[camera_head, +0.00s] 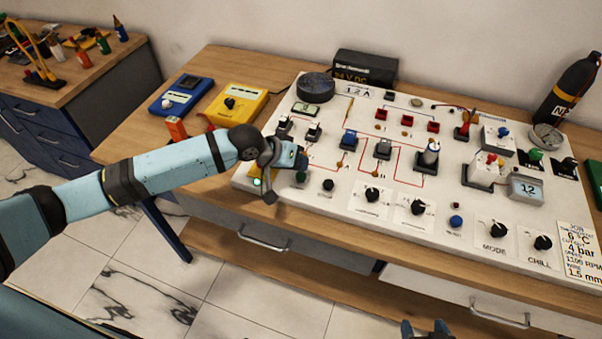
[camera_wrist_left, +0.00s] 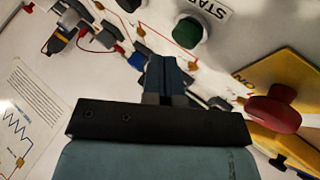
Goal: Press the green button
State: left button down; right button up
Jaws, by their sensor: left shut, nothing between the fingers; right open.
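In the wrist view, a round dark green button (camera_wrist_left: 187,32) sits on the white panel beside a "START" label. A dark green round button (camera_head: 302,177) shows in the head view at the panel's left front, close to my left gripper (camera_head: 299,161). My left gripper is shut and empty; its closed fingertips (camera_wrist_left: 168,68) point toward the panel and appear apart from the green button in the wrist view. Whether they touch the panel is unclear. My right gripper (camera_head: 426,330) is partly visible at the bottom edge, open, away from the panel.
A red mushroom button (camera_wrist_left: 272,108) on a yellow base is close to the left fingers. The white panel (camera_head: 340,198) carries switches, knobs and wires. A black knob (camera_head: 327,185) stands right of the green button. A yellow meter (camera_head: 237,104) lies behind my left arm.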

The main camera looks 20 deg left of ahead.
aim_at(299, 173)
pick_arm(q)
jog(key=shift+f, duration=0.1)
jog(key=shift+f, duration=0.25)
jog(key=shift+f, duration=0.55)
dwell(0.8)
jog(key=shift+r+p, duration=0.15)
jog(key=shift+p, duration=0.15)
jog(key=shift+r+p, duration=0.8)
jog(key=shift+p, duration=0.2)
notch_tip(299, 173, up, 5)
jog(key=p, duration=0.5)
